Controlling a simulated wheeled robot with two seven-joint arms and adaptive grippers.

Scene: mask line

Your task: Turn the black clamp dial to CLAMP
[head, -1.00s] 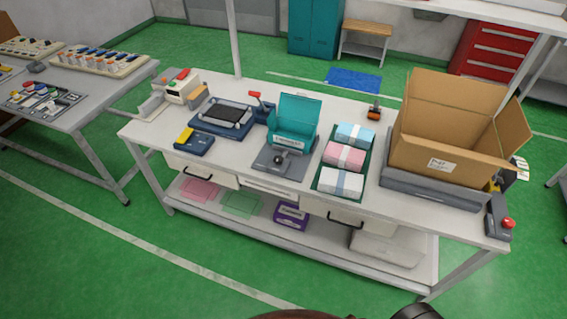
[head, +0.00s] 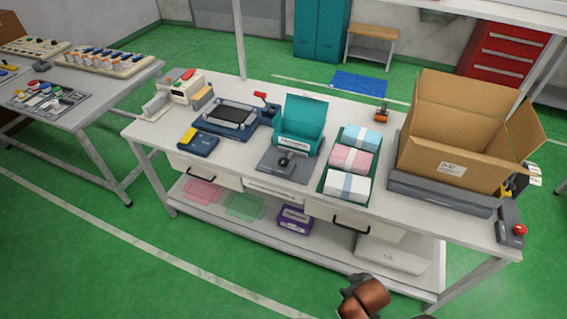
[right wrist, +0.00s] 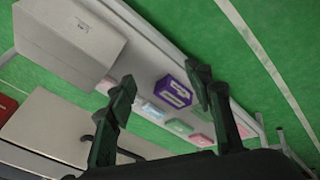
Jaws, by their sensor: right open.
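A black knob (head: 284,160) stands on a grey plate (head: 297,174) at the front middle of the white workbench (head: 225,165), just before a teal open box (head: 302,122). It is the likeliest clamp dial, but it is too small to read any CLAMP mark or its setting. In the right wrist view my right gripper (right wrist: 164,80) has its two dark fingers spread, with nothing between them. It points at the bench's lower shelf and the floor, apart from the knob. Part of my right arm shows at the bottom of the head view. My left gripper is out of view.
A green tray (head: 326,186) of wrapped packs lies right of the plate. A large cardboard box (head: 450,160) stands at the right, near a red-button box (head: 510,225). A blue fixture (head: 228,118) is at the left. A purple box (head: 294,219) sits on the lower shelf.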

